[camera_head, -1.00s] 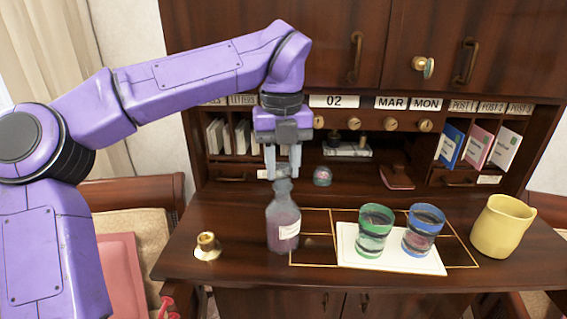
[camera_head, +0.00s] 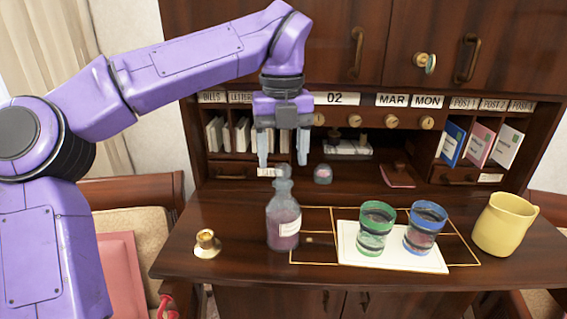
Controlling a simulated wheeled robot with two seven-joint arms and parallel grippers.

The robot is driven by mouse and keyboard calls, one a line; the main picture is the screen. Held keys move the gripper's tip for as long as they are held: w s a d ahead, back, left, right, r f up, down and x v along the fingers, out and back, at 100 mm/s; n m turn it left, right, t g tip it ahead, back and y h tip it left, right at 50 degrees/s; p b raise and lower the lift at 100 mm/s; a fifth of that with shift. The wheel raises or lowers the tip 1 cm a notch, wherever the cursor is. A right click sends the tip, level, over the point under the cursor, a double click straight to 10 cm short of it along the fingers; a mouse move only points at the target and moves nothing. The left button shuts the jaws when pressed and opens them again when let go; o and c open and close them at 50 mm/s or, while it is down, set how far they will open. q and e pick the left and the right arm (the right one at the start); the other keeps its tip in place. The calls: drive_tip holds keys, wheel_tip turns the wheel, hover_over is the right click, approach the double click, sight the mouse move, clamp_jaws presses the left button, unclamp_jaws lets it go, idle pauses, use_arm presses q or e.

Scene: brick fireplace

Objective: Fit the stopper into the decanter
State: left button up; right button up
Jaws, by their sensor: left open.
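The decanter (camera_head: 284,222), a glass bottle with purplish contents and a white label, stands upright on the desk left of the glasses. A small clear grey piece, which looks like the stopper (camera_head: 282,171), sits at the top of its neck; how deep it is seated I cannot tell. My left gripper (camera_head: 283,163) is open above the decanter, its fingers apart on either side of the stopper's top. My right gripper is not in view.
A green-rimmed glass (camera_head: 375,228) and a blue-rimmed glass (camera_head: 425,227) stand on a white tray (camera_head: 392,260). A yellow jug (camera_head: 503,224) is at the right, a brass candlestick (camera_head: 206,243) at the left. A glass paperweight (camera_head: 323,174) sits behind.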

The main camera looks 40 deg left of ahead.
sight(283, 164)
use_arm(q)
wheel_tip(283, 164, up, 8)
drive_tip(key=p, duration=0.1)
drive_tip(key=shift+d+f, duration=0.1)
drive_tip(key=shift+f, duration=0.05)
idle(0.4)
